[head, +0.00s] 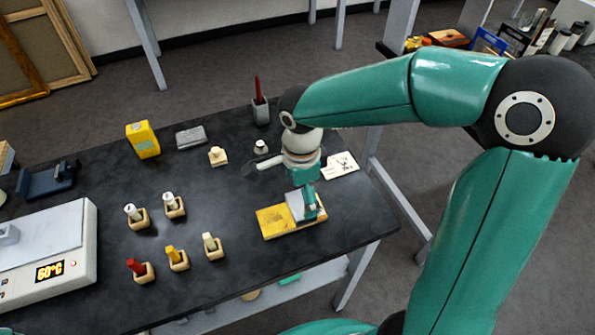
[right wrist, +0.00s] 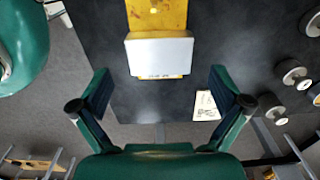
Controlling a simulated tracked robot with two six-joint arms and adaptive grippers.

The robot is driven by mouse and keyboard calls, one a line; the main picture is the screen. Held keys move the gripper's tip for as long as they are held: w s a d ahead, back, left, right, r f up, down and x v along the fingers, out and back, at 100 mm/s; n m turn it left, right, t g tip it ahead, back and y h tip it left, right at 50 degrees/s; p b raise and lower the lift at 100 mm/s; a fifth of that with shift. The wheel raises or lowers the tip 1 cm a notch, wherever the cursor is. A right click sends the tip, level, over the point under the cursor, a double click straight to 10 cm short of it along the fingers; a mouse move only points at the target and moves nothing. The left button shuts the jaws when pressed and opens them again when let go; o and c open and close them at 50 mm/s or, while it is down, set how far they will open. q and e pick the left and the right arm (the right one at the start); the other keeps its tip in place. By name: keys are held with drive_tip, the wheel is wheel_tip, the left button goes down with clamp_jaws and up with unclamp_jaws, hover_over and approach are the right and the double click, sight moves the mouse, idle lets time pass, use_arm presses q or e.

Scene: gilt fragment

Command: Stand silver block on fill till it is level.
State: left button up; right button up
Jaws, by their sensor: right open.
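The silver block (right wrist: 160,57) lies across the near end of a yellow gilt fragment (right wrist: 157,14) in the right wrist view. In the head view the block (head: 295,205) sits on the right part of the fragment (head: 272,221), partly behind my gripper. No fill shows; whatever lies under the block is hidden, and I cannot tell if it is level. My right gripper (head: 309,205) is open. In the right wrist view its fingers stand apart on either side of the block, with gaps and no visible contact. My left gripper is out of view.
A white card (head: 341,166) and a small knobbed weight (head: 261,147) lie behind the fragment. Several wooden holders (head: 177,260) with coloured pieces stand to the left. A heating plate (head: 45,250) reading 60°C is further left. The table's right edge is close to the fragment.

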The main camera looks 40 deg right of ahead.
sight(301, 204)
wheel_tip(301, 204, up, 8)
idle(0.7)
